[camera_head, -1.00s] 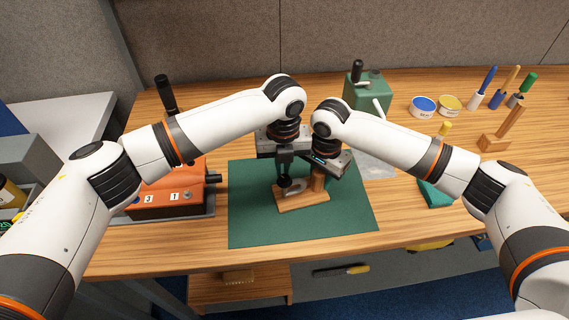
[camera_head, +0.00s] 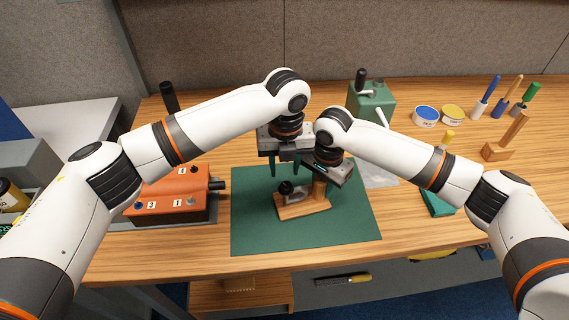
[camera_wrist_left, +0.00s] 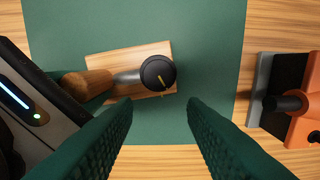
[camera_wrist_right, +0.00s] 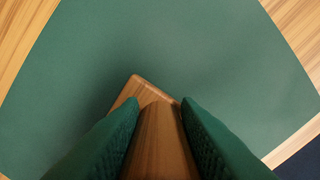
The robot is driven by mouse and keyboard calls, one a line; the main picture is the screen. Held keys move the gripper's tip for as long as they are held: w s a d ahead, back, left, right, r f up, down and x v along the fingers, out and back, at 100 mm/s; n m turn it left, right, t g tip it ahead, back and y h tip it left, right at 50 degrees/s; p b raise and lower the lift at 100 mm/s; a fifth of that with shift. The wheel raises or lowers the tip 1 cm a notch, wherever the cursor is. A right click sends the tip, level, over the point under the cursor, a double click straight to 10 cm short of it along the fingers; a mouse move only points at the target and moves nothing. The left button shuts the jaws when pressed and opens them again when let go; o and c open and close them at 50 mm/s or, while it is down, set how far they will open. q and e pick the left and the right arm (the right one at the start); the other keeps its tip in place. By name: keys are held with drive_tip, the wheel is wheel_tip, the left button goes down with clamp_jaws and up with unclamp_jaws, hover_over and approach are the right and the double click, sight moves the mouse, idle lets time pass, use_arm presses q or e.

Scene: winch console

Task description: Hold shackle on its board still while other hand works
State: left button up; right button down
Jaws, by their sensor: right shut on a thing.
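The wooden board (camera_head: 304,211) lies on the green mat and carries a grey shackle (camera_head: 296,197) with a round black knob (camera_head: 286,187). The knob, with a yellow line on top, also shows in the left wrist view (camera_wrist_left: 158,72). A wooden post (camera_wrist_left: 86,84) stands at one end of the board. My right gripper (camera_wrist_right: 160,106) is shut on this post, with a finger on each side. My left gripper (camera_wrist_left: 160,106) is open and empty above the board, its fingers apart and clear of the knob. The shackle is hidden in the right wrist view.
The green mat (camera_head: 262,236) has free room around the board. An orange control box (camera_head: 165,205) stands to the left and a green box (camera_head: 371,103) behind. Blue (camera_head: 425,114) and yellow tubs (camera_head: 452,114) and upright tools are at the back right.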

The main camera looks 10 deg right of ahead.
use_arm(q)
drive_tip(key=shift+s+d+r, duration=0.15)
drive_tip(key=shift+d+r, duration=0.3)
drive_tip(key=shift+d, duration=0.2)
drive_tip(key=n, duration=1.2)
drive_tip(key=shift+a+f+n, duration=0.25)
drive_tip(key=shift+n, duration=0.05)
drive_tip(key=n, duration=0.5)
drive_tip(key=shift+n, duration=0.3)
drive_tip(key=shift+a, duration=0.1)
